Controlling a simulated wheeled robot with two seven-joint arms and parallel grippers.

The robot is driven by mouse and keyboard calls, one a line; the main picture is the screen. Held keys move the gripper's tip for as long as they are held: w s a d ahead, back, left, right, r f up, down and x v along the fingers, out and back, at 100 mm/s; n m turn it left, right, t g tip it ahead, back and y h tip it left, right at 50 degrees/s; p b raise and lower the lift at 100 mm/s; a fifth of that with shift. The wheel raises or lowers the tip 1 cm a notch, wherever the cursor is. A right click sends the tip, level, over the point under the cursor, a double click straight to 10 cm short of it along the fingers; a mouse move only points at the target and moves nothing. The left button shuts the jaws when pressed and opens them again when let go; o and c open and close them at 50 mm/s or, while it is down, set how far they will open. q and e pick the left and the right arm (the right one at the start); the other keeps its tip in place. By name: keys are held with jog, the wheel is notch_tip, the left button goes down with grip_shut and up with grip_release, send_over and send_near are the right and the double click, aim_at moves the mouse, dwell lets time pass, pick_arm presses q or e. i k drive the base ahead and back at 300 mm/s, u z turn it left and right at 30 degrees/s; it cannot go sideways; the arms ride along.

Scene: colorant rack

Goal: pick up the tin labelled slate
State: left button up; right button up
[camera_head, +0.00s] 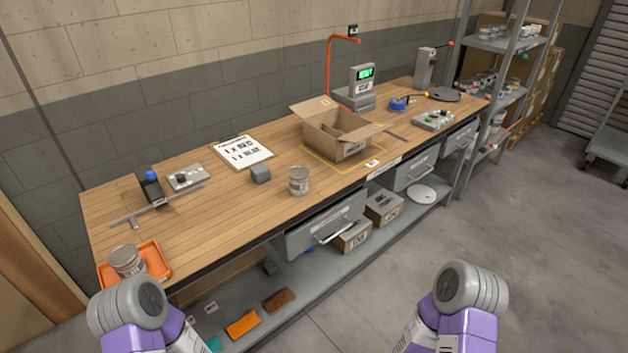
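One metal tin (298,181) stands upright near the middle of the wooden workbench, close to its front edge. Another metal tin (128,261) stands in an orange tray (160,261) at the bench's near left end. The labels on both tins are too small to read, so I cannot tell which is slate. Purple and grey parts of my two arms show at the bottom of the picture, off the front of the bench. Neither gripper's fingers show.
An open cardboard box (338,143) stands right of the middle tin. A clipboard (243,151), a small grey block (261,174) and a scale (356,92) are on the workbench (215,213). A rack (500,45) with small containers stands right. Drawers protrude below the bench.

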aim_at(298, 175)
jog(key=z, duration=1.1)
jog(key=i, duration=1.55)
jog(key=u, duration=2.65)
